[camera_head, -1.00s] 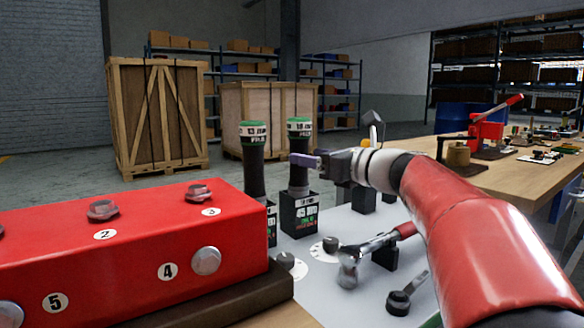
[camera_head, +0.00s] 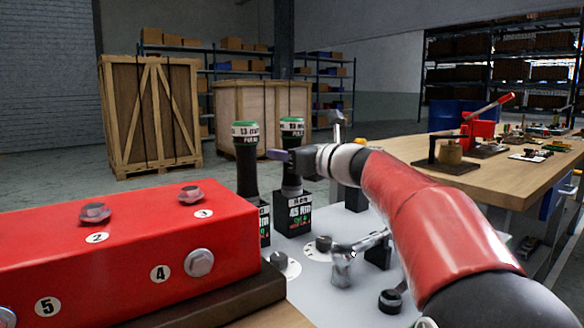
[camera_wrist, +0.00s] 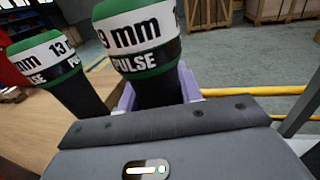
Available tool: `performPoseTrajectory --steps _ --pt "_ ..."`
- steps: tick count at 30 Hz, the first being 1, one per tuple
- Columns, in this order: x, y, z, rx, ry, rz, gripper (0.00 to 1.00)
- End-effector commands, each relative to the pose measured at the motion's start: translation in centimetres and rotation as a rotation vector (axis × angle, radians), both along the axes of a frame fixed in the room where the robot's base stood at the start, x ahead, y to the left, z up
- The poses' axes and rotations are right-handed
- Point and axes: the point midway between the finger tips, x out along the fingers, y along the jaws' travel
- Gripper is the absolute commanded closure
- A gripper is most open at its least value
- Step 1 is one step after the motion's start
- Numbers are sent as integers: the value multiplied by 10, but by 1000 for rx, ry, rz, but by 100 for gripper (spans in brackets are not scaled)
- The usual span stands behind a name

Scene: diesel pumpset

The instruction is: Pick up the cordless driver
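The left driver (camera_wrist: 50,62) is outside the fingers.
A red block (camera_head: 120,250) with bolts and numbers fills the left front. A wooden bench (camera_head: 500,180) stands at right, with crates behind (camera_head: 150,115).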

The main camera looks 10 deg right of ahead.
Motion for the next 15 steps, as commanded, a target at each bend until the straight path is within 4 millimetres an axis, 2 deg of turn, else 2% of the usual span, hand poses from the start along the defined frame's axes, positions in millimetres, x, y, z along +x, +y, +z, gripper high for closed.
performPoseTrajectory --steps 1,6,15 --pt "0 0 0 0 0 0 81" --pt "0 0 0 0 0 0 100" --pt "-1 0 3 0 -4 0 100"
